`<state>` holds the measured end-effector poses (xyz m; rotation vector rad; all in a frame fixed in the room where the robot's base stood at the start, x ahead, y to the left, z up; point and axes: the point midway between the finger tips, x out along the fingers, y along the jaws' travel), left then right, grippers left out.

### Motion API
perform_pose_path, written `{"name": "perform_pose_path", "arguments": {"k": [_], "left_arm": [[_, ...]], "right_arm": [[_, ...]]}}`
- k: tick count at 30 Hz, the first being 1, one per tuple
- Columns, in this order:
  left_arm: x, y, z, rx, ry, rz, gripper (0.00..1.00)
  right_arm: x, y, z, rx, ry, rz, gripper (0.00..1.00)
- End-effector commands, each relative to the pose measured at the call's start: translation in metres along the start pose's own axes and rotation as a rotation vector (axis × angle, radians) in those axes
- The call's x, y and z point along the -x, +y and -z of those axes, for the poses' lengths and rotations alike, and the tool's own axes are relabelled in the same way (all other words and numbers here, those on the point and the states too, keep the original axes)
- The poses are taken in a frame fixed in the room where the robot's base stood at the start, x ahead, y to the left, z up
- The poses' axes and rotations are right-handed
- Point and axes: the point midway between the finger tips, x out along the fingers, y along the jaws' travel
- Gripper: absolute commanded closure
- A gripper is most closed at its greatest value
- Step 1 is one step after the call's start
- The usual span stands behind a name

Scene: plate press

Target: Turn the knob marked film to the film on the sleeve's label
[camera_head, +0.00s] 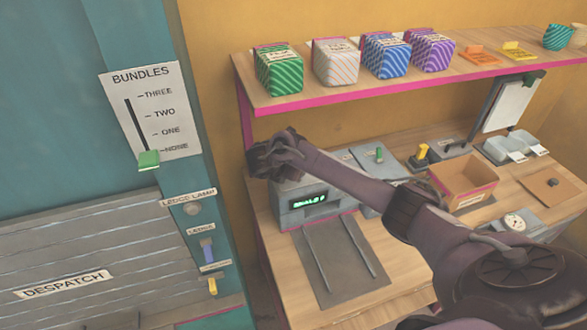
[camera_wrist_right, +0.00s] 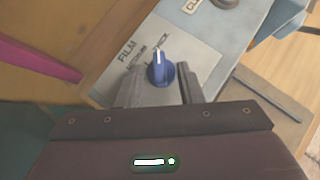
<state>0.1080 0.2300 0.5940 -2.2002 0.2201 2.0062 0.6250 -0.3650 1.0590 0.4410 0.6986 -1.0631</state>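In the right wrist view a blue knob (camera_wrist_right: 160,68) with a pale pointer line stands on a light panel (camera_wrist_right: 190,55) marked FILM. MEDIUM is printed beside the knob, with another partly hidden word above it. The pointer points roughly up in that view. My right gripper (camera_wrist_right: 172,85) is right at the knob, its grey fingers close around or beside it; whether they touch it is unclear. In the head view my right gripper (camera_head: 272,155) is over the back left of a grey machine (camera_head: 295,212) with a green display, hiding the knob. My left gripper is out of view. I cannot identify the sleeve's label.
A shelf (camera_head: 300,102) with several wrapped bundles runs above the bench. A cardboard box (camera_head: 465,190), a dial gauge (camera_head: 514,222) and a small yellow-handled device (camera_head: 422,155) stand right of my arm. A dark railed plate (camera_head: 338,265) lies before the machine. A DESPATCH shutter (camera_head: 120,240) is at left.

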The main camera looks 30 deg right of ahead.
Motion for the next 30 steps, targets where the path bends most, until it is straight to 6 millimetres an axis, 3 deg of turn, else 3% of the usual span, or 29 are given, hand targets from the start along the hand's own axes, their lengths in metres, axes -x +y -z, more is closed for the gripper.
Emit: {"name": "perform_pose_path", "arguments": {"k": [5,12,18,30], "left_arm": [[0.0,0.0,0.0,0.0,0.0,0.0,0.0],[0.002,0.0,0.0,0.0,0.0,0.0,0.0],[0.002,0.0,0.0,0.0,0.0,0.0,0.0],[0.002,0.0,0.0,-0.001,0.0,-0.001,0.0]], "right_arm": [[0.013,0.001,0.002,0.001,0.004,-0.002,0.66],[0.053,0.001,0.002,-0.001,0.004,-0.004,0.66],[0.074,0.001,0.001,0.0,0.002,-0.002,0.66],[0.078,0.0,0.0,0.0,0.0,0.0,0.66]]}}
